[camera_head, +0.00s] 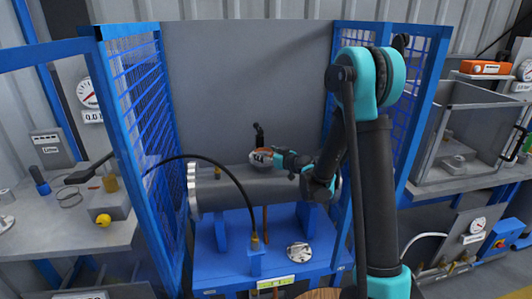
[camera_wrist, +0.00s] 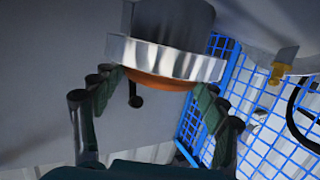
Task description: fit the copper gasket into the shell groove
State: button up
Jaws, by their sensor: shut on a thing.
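The shell is a grey horizontal cylinder (camera_head: 245,192) with a shiny flange (camera_head: 192,190) at its left end, inside the blue frame. In the wrist view a shiny flange rim (camera_wrist: 165,58) crosses the top. The copper gasket (camera_wrist: 160,80) shows as an orange-brown curved band along the lower edge of this rim, between my fingertips. My gripper (camera_wrist: 157,84) is shut on the gasket. In the head view my gripper (camera_head: 272,157) is over the shell, with a small copper-coloured patch at its tip. The groove is hidden, and I cannot tell whether the gasket touches the flange.
Blue mesh panels (camera_head: 130,85) stand on both sides of the shell. A black hose (camera_head: 225,170) arcs in front of it to a brass fitting (camera_head: 255,242). A round metal part (camera_head: 299,251) lies on the blue base. A bench (camera_head: 75,215) stands left.

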jog(key=shift+f, duration=0.3)
jog(key=o, duration=1.4)
jog(key=shift+o, duration=0.2)
jog(key=shift+d, duration=0.1)
jog(key=v, duration=1.2)
